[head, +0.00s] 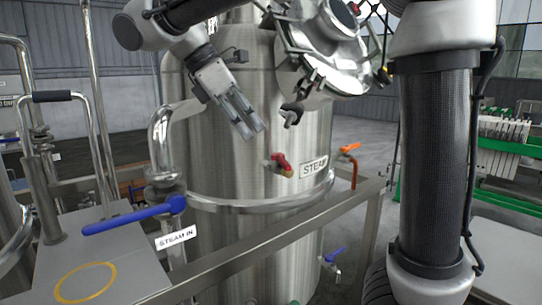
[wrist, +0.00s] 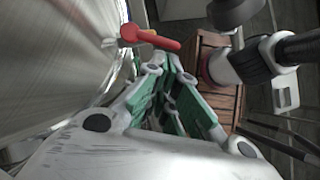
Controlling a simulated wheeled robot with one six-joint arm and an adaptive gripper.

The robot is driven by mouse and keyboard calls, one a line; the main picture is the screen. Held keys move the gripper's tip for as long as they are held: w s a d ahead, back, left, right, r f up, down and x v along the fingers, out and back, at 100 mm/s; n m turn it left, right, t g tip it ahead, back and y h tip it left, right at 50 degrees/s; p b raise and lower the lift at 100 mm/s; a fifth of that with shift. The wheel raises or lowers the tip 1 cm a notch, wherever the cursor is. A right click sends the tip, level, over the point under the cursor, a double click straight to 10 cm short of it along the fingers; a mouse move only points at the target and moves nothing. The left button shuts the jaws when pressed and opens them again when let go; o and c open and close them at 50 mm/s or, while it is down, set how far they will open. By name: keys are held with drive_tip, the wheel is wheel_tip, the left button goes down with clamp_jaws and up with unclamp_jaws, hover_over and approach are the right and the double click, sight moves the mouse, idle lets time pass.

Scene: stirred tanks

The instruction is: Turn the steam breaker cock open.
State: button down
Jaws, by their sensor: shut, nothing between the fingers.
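A small cock with a red handle (head: 281,163) sits on the front of the steel tank (head: 215,165), left of a plate (head: 314,167) reading "STEAM". In the wrist view the red handle (wrist: 150,39) lies beyond my fingertips, sticking out sideways from the tank wall. My gripper (head: 252,130) is above and left of the red handle, apart from it, pointing down and right. Its fingers are shut and empty; the closed tips (wrist: 174,68) show in the wrist view just below the red handle. No plate in view legibly reads "breaker".
A black fitting (head: 292,114) is right of my fingertips. A blue lever (head: 135,214) sits by a "STEAM IN" plate (head: 176,238). An orange-handled cock (head: 349,149) and a lower blue-handled cock (head: 334,255) are at right. A steel rail (head: 270,242) crosses in front.

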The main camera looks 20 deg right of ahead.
sight(284, 161)
drive_tip(key=x, duration=0.8)
drive_tip(key=shift+f, duration=0.15)
drive_tip(key=shift+s+d+n+t, duration=0.5)
drive_tip(key=shift+d+n+t, duration=0.2)
drive_tip(key=shift+n, duration=0.5)
drive_tip(key=shift+d, duration=0.3)
